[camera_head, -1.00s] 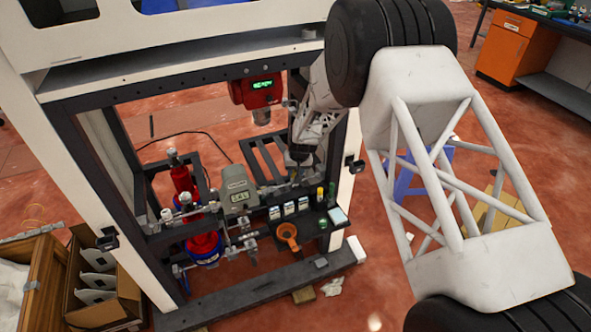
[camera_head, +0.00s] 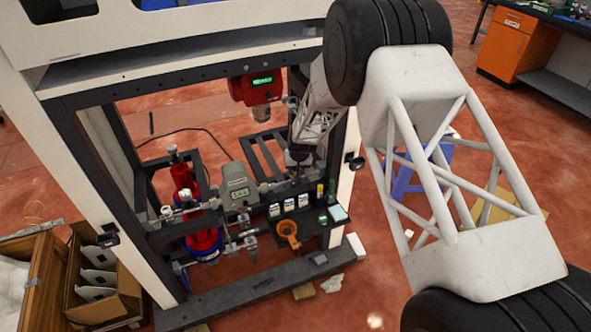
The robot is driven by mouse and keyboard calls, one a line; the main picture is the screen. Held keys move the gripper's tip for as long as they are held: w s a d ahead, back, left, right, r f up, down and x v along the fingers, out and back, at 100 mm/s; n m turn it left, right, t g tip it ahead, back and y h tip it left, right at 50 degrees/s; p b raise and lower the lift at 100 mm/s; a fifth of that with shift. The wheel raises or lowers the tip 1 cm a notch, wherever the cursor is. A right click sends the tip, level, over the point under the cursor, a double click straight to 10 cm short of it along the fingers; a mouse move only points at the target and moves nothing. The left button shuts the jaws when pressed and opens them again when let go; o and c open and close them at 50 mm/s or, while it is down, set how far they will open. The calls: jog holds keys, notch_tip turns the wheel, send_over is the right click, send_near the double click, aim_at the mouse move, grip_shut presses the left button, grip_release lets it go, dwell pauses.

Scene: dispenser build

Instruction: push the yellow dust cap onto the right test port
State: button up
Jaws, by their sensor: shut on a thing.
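My gripper (camera_head: 298,172) is small in the view, pointing down inside the frame, just behind the dark tray and right of the grey gauge. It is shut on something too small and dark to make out. I cannot pick out the yellow dust cap for certain. The right test port is also not clear; small metal pipe fittings (camera_head: 266,187) run between the gauge and my gripper, and I cannot tell whether my gripper touches them.
A grey gauge (camera_head: 234,184) stands left of my gripper. A dark tray (camera_head: 312,232) in front carries small boxes, bottles and a pad. An orange funnel-like ring (camera_head: 288,231) is at its front. A red instrument (camera_head: 254,89) hangs above. A white post (camera_head: 345,175) stands right.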

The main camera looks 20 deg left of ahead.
jog(key=o, duration=1.4)
jog(key=shift+r, duration=0.1)
jog(key=shift+r, duration=2.9)
